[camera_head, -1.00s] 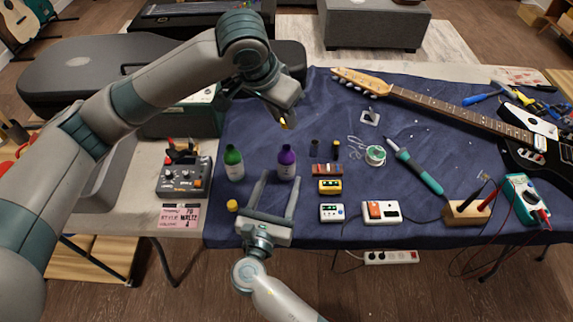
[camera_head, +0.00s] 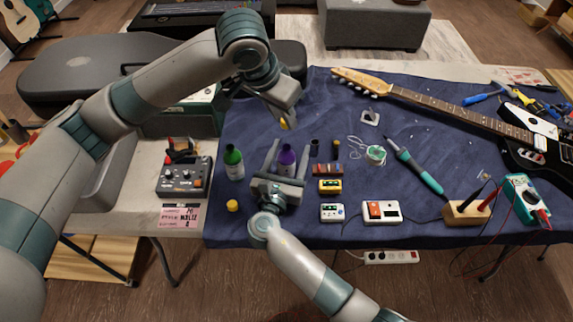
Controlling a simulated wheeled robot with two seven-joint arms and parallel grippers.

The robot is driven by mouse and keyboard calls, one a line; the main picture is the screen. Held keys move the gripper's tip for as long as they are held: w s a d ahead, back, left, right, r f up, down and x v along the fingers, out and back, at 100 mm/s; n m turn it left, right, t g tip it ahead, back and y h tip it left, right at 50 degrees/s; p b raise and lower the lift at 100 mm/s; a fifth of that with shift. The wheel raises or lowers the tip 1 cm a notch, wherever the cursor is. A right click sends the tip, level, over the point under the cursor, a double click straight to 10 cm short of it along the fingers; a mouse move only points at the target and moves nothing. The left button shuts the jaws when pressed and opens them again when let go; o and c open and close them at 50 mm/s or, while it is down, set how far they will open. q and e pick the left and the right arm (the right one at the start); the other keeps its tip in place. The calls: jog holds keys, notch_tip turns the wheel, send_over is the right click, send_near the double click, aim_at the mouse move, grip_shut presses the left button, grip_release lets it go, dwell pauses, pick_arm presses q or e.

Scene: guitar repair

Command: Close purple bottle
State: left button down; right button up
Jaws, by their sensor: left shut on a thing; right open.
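The purple bottle (camera_head: 286,159) stands upright on the blue cloth; its lower part is hidden by my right gripper. My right gripper (camera_head: 289,148) is open, with one finger on each side of the bottle; I cannot tell whether they touch it. My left gripper (camera_head: 284,122) is shut on a small yellow cap (camera_head: 284,126), mostly hidden, and holds it above and behind the purple bottle. The purple bottle's top is dark, and no yellow cap shows on it.
A green bottle (camera_head: 233,162) stands left of the purple one. Another yellow cap (camera_head: 232,206) lies in front of it. A guitar (camera_head: 450,112) lies at the back right.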

grip_shut()
pick_arm(q)
send_over(284, 152)
jog(key=shift+f, duration=2.5)
jog(key=shift+f, duration=0.15)
jog(key=shift+f, duration=0.75)
jog(key=shift+f, duration=0.6)
